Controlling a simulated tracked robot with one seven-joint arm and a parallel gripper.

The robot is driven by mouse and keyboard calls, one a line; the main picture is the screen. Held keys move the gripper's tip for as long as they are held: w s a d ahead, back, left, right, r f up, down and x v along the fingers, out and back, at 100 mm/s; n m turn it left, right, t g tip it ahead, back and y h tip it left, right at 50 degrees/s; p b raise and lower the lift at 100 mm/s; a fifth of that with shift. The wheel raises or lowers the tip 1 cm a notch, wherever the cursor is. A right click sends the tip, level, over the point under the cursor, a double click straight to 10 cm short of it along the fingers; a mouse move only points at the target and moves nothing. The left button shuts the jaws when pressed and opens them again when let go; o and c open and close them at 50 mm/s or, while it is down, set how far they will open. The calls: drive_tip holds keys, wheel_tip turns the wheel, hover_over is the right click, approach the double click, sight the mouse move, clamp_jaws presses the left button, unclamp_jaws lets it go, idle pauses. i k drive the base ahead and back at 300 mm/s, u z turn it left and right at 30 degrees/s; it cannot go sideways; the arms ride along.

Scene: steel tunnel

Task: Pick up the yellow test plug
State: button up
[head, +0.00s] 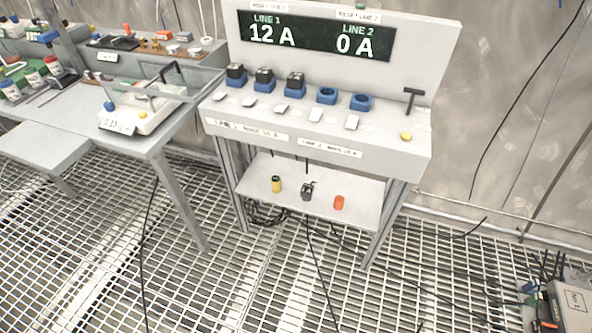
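A small upright cylinder, yellow with dark parts, which looks like the yellow test plug (276,184), stands on the left of the lower shelf (258,200) under the console. A dark grey plug-like piece (307,191) stands to its right, and an orange-red cylinder (339,202) is further right. The three stand apart from each other. I do not see my gripper in the head view.
The console (415,155) above the shelf carries blue sockets, several with black plugs, white switches, a black T-handle (411,99) and a yellow button (405,136). Its display (315,37) reads 12 A and 0 A. A cluttered bench (150,143) stands left. Cables cross the grating floor.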

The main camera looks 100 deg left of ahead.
sight(276, 179)
drive_tip(key=u, duration=0.2)
drive_tip(key=i, duration=0.2)
drive_tip(key=u, duration=3.25)
drive_tip(key=k, duration=0.9)
drive_tip(key=u, duration=0.2)
drive_tip(key=i, duration=0.9)
